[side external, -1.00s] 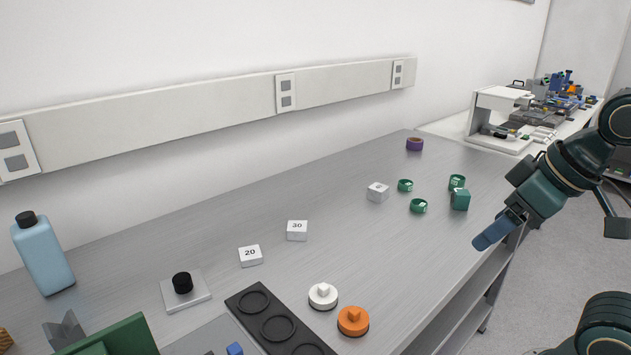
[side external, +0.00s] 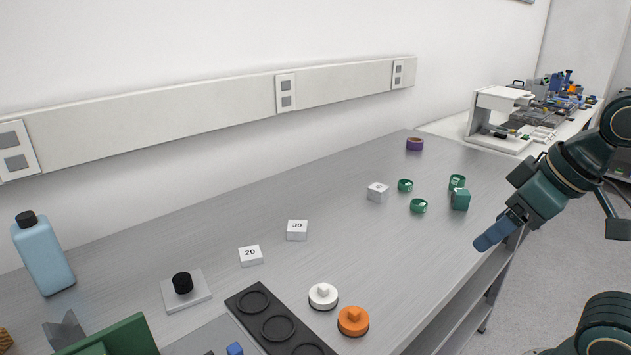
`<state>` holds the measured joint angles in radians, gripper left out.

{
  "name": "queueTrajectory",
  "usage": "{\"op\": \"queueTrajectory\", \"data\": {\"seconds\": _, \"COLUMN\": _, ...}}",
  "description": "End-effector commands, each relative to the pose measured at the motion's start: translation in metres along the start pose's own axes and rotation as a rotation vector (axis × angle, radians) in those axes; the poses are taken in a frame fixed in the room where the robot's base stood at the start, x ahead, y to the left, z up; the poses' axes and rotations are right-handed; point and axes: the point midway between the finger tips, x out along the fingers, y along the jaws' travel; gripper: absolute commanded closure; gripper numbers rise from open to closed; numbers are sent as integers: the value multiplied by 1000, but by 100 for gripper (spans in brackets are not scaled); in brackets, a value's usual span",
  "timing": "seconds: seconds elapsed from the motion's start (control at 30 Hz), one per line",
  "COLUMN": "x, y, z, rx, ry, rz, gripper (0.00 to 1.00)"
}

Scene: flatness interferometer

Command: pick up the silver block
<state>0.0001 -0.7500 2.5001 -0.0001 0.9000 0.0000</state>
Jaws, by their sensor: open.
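Three pale silver-white blocks stand apart on the grey bench: one marked 20 (side external: 250,256), one marked 30 (side external: 297,231), and one farther back (side external: 377,192) whose marking is too small to read. I cannot tell which of them the task's silver block is. A grey angular piece (side external: 64,332) shows at the lower left, partly hidden by a green part. My gripper (side external: 486,241) has blue fingers and is open and empty at the bench's right edge. It is well to the right of all three blocks and touches none of them.
Green rings (side external: 418,206) and a green block (side external: 461,199) lie between the back block and my gripper. A white knobbed disc (side external: 323,296), an orange one (side external: 353,321) and a black tray with round recesses (side external: 235,301) are in front. The middle of the bench (side external: 370,255) is clear.

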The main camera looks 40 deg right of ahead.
Motion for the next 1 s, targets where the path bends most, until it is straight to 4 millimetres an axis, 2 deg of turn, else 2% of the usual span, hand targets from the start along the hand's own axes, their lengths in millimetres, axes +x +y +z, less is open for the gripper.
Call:
{"op": "queueTrajectory", "data": {"seconds": 0.13, "x": 0, "y": 0, "z": 0, "rx": 0, "ry": 0, "rz": 0, "gripper": 33}}
{"op": "queueTrajectory", "data": {"seconds": 0.17, "x": 0, "y": 0, "z": 0, "rx": 0, "ry": 0, "rz": 0, "gripper": 29}}
{"op": "queueTrajectory", "data": {"seconds": 0.47, "x": 0, "y": 0, "z": -1, "rx": 0, "ry": 0, "rz": 0, "gripper": 29}}
{"op": "queueTrajectory", "data": {"seconds": 0.63, "x": -1, "y": 1, "z": -10, "rx": -2, "ry": -4, "rz": 1, "gripper": 29}}
{"op": "queueTrajectory", "data": {"seconds": 0.77, "x": -1, "y": 3, "z": -27, "rx": -6, "ry": -10, "rz": 3, "gripper": 29}}
{"op": "queueTrajectory", "data": {"seconds": 1.0, "x": 3, "y": 13, "z": -78, "rx": -20, "ry": -28, "rz": 4, "gripper": 29}}
